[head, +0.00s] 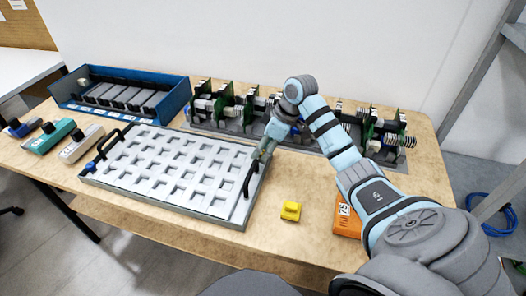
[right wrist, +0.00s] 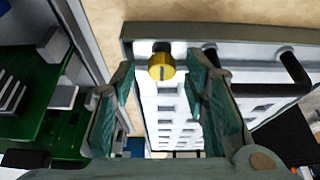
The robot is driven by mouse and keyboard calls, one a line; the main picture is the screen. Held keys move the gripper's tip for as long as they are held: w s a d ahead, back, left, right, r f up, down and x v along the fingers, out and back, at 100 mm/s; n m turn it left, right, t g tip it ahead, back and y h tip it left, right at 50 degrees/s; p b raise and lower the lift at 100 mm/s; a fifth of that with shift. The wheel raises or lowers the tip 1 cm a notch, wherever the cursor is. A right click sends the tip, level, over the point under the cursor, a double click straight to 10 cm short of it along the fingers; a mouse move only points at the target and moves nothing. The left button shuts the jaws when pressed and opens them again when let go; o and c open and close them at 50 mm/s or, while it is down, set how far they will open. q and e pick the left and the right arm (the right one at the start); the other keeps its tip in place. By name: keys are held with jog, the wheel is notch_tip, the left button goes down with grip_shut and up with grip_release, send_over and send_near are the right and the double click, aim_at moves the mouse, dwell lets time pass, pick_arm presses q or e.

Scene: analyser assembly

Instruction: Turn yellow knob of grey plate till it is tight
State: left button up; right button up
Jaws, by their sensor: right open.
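The grey plate (head: 160,190) lies flat on the wooden table, with a grid of square recesses and black handles at its ends. Its corner and edge also show in the right wrist view (right wrist: 220,32). The yellow knob (right wrist: 162,67), a round head with a dark slot, sits at the plate's edge in the right wrist view. My right gripper (head: 259,158) is at the far right corner of the plate. Its two teal fingers are open on either side of the knob, with gaps visible. The knob is not clear in the head view. My left gripper is not in view.
A yellow block (head: 290,211) and an orange box (head: 347,219) lie right of the plate. Green circuit boards (head: 224,100) in a rack stand behind it. A blue bin (head: 172,104) is at the back left. Several handheld tools, including a teal one (head: 50,137), lie left.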

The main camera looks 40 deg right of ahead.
jog(key=shift+a+f, duration=0.1)
jog(key=shift+f, duration=0.1)
grip_shut()
jog(key=shift+r+p, duration=0.2)
jog(key=shift+p, duration=0.4)
jog(key=m+p, duration=0.1)
jog(key=p, duration=0.2)
jog(key=m+h+p, duration=0.1)
jog(key=p, duration=0.2)
jog(key=m+p, duration=0.2)
jog(key=p, duration=0.1)
jog(key=shift+s+a+r+t+h, duration=0.1)
jog(key=shift+a+r+t+h, duration=0.05)
jog(key=shift+r+t+h, duration=0.2)
jog(key=m+h+p, duration=0.1)
jog(key=m+p, duration=0.2)
jog(key=p, duration=0.1)
jog(key=m+h+p, duration=0.1)
jog(key=m+p, duration=0.2)
jog(key=p, duration=0.2)
jog(key=shift+a+f+m+p, duration=0.15)
jog(key=shift+f+m+p, duration=0.05)
jog(key=shift+m+p, duration=0.1)
jog(key=shift+f+m+h+p, duration=0.15)
jog(key=shift+m+h+p, duration=0.4)
jog(key=shift+m+p, duration=0.35)
jog(key=shift+w+m+h, duration=0.2)
jog(key=shift+m+h, duration=0.1)
jog(key=shift+m, duration=0.5)
jog(key=shift+f, duration=0.1)
